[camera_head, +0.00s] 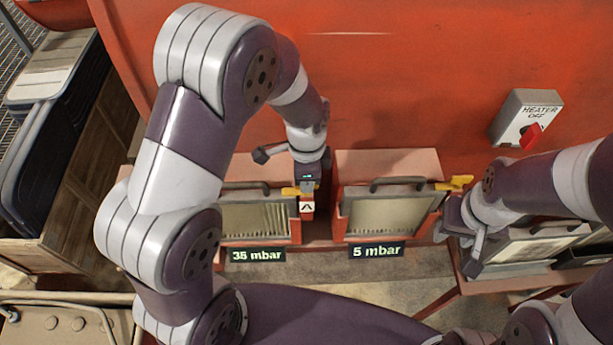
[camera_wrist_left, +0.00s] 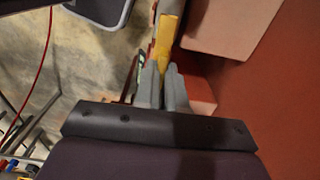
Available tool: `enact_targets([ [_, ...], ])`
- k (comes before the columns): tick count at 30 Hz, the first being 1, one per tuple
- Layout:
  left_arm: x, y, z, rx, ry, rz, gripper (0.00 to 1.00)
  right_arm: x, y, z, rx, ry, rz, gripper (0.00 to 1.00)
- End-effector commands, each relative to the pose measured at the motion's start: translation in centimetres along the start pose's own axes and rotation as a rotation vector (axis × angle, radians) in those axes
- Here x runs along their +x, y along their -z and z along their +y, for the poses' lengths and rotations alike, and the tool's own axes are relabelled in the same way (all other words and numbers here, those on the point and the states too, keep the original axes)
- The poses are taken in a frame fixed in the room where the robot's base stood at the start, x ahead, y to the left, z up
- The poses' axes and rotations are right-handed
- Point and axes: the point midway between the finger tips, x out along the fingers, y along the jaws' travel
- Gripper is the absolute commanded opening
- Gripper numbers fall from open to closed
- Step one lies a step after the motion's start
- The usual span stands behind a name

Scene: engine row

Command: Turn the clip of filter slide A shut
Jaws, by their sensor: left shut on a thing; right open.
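Filter slide A (camera_head: 255,219) is the left housing insert, with a pleated face, a dark handle and a "35 mbar" label below. A small tag (camera_head: 307,207) with a letter stands at its right edge. Its yellow clip (camera_head: 290,191) shows at its upper right, partly hidden by my left gripper (camera_head: 307,184). In the left wrist view the yellow clip (camera_wrist_left: 166,38) runs between the two grey fingertips of my left gripper (camera_wrist_left: 163,82), which is shut on it. My right gripper (camera_head: 457,240) is open and empty, to the right of the second slide.
A heater box (camera_head: 524,113) reading OFF, with a red knob, is on the red wall. A grey filter unit (camera_head: 528,243) rests on a stand at right.

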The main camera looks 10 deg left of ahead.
Motion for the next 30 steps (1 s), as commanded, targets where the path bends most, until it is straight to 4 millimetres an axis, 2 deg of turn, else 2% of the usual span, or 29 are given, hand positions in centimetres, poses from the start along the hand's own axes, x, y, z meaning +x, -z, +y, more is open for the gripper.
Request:
enact_targets([
  [16,-0.1,0.1,-0.1,0.022,0.004,0.002,0.00,-0.1,0.0,0.0,0.000,0.000,0.000,0.43],
  [17,-0.1,0.1,-0.1,0.022,0.004,0.002,0.20,-0.1,0.0,0.0,0.000,0.000,0.000,0.43],
  [18,-0.1,0.1,-0.1,0.021,0.004,0.002,0.33,-0.1,0.0,0.0,0.000,0.000,0.000,0.43],
  [19,-0.1,0.1,-0.1,0.021,0.004,0.002,0.35,-0.1,0.0,0.0,0.000,0.000,0.000,0.43],
  [27,-0.1,0.0,-0.1,0.020,0.002,0.001,0.35,0.0,0.0,0.0,0.000,0.000,0.000,0.43],
  [30,-1.1,0.1,-0.1,0.020,0.005,0.003,0.35,0.2,0.0,0.0,0.000,0.000,0.000,0.43],
])
